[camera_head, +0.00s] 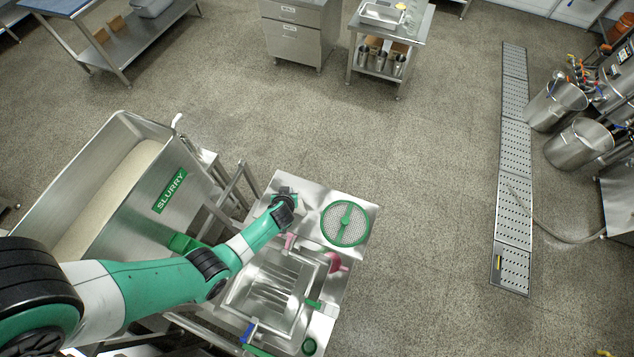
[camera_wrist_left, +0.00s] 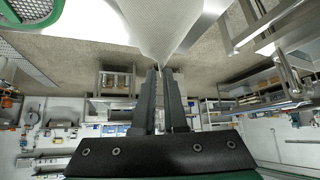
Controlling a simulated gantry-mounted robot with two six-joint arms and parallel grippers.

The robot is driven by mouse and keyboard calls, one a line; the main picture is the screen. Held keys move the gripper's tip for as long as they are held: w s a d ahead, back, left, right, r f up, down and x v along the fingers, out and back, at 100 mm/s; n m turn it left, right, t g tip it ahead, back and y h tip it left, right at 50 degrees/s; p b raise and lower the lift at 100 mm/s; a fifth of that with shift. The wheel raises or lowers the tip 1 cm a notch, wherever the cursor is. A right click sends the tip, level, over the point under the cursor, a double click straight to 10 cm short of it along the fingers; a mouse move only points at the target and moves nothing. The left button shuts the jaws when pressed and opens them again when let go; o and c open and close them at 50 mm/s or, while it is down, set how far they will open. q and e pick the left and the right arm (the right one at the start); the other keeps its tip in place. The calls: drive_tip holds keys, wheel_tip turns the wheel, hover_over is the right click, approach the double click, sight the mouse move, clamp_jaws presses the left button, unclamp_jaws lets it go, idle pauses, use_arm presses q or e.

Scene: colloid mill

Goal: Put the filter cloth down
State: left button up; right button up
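The filter cloth is a pale woven sheet in the left wrist view (camera_wrist_left: 165,25), narrowing to a point at my fingertips. My left gripper (camera_wrist_left: 162,72) has its two dark fingers close together, pinching that point. In the head view my left gripper (camera_head: 284,192) is over the upper left part of the steel table (camera_head: 315,190), left of the round green-rimmed screen (camera_head: 345,223). The cloth cannot be made out clearly there, being mostly hidden by my wrist. My right gripper is not in view.
The slurry hopper (camera_head: 170,190) stands to the left. A floor drain grate (camera_head: 513,180) and steel pots (camera_head: 578,144) are at right. The floor between is clear.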

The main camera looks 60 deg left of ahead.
use_arm(q)
drive_tip(key=o, duration=1)
drive_tip(key=shift+r, duration=0.1)
drive_tip(key=p+v, duration=0.7)
drive_tip(key=v, duration=0.4)
drive_tip(key=shift+s+d, duration=0.15)
drive_tip(key=shift+d, duration=0.1)
drive_tip(key=shift+r, duration=0.1)
